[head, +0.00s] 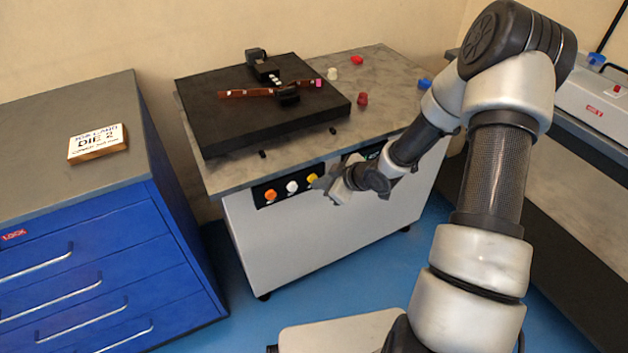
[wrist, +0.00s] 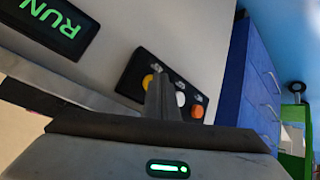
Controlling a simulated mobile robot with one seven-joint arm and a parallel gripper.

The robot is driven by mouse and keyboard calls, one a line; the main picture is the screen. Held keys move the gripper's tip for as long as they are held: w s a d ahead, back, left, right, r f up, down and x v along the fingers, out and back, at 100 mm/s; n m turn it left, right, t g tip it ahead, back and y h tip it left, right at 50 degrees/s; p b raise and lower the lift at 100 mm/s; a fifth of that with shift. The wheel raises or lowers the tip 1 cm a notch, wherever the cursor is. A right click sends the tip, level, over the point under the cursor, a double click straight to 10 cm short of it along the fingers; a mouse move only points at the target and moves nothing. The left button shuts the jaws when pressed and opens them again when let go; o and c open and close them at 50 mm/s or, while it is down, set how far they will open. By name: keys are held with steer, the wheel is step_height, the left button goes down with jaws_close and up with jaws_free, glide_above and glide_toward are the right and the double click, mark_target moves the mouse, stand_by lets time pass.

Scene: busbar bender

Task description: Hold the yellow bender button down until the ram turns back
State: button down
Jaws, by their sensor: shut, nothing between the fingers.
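The yellow button (head: 312,179) is at the right end of a black button panel on the front of the bender cabinet, and it also shows in the wrist view (wrist: 148,82). My gripper (head: 321,183) is shut and empty, its tips right at the yellow button. I cannot tell whether they touch or press it. The ram (head: 266,71) sits on the black bender plate (head: 225,130), behind a copper busbar (head: 245,93) and a black die (head: 288,96). The busbar looks about straight. A display (wrist: 48,22) reads RUN in green.
White (head: 292,187) and orange (head: 270,195) buttons sit left of the yellow one. Small red, white and blue pieces lie on the bench top right of the plate. A blue drawer cabinet (head: 95,240) with a DIE 2 card (head: 97,143) stands left.

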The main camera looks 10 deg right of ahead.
steer(key=shift+s, duration=0.1)
steer(key=shift+s+d, duration=0.25)
steer(key=shift+s, duration=0.5)
steer(key=shift+s+d, duration=0.25)
steer(key=shift+s, duration=0.55)
steer(key=shift+s+d, duration=0.25)
steer(key=shift+s, duration=0.55)
steer(key=shift+s+d, duration=0.25)
steer(key=shift+s, duration=0.55)
steer(key=shift+d, duration=0.1)
